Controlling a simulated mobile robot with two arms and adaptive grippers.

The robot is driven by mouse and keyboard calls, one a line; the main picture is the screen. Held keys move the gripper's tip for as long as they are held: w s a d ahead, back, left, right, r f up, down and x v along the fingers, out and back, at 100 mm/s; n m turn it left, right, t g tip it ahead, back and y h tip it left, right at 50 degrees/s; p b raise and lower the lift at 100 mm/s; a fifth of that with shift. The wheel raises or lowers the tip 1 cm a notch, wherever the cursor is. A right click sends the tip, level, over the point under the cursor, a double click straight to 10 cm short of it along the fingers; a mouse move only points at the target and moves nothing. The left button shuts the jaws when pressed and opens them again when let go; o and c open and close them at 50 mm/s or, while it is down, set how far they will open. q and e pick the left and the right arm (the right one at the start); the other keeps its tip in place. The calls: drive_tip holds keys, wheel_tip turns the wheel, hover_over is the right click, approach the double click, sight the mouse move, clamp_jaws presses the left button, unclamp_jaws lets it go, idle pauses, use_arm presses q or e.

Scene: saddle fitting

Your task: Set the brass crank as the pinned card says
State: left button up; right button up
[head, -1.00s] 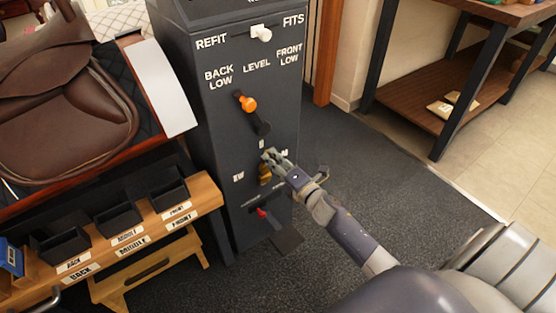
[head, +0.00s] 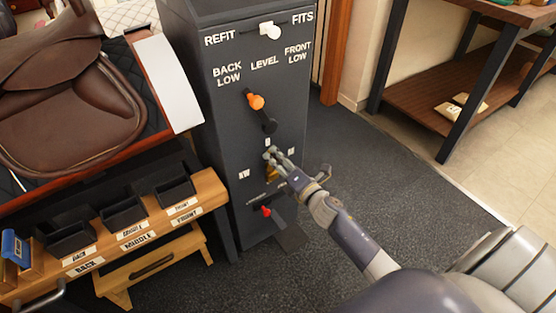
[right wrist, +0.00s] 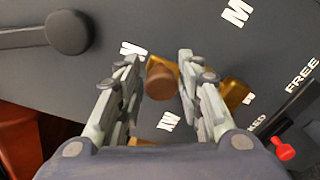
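The brass crank (head: 271,174) sits low on the front of the dark grey cabinet (head: 228,120), partly hidden by my right gripper (head: 279,158). In the right wrist view its brown round knob (right wrist: 162,80) lies between the two fingers of my right gripper (right wrist: 160,72), with thin gaps seeming to show on both sides. The fingers look open around the knob. The brass arm (right wrist: 236,93) shows past the right finger. White letter marks surround the crank. The pinned card is not seen. My left gripper is not in view.
Above the crank is an orange-knobbed lever (head: 256,101) under BACK LOW, LEVEL, FRONT LOW. A white slider knob (head: 269,30) sits near FITS. A red knob (right wrist: 285,150) sits below, near FREE. A saddle (head: 70,100) and a bin bench (head: 208,190) stand left. Floor is clear right.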

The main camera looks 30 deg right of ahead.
idle(0.3)
drive_tip(key=s+d, duration=0.1)
drive_tip(key=s, duration=1.1)
drive_tip(key=shift+r, duration=0.35)
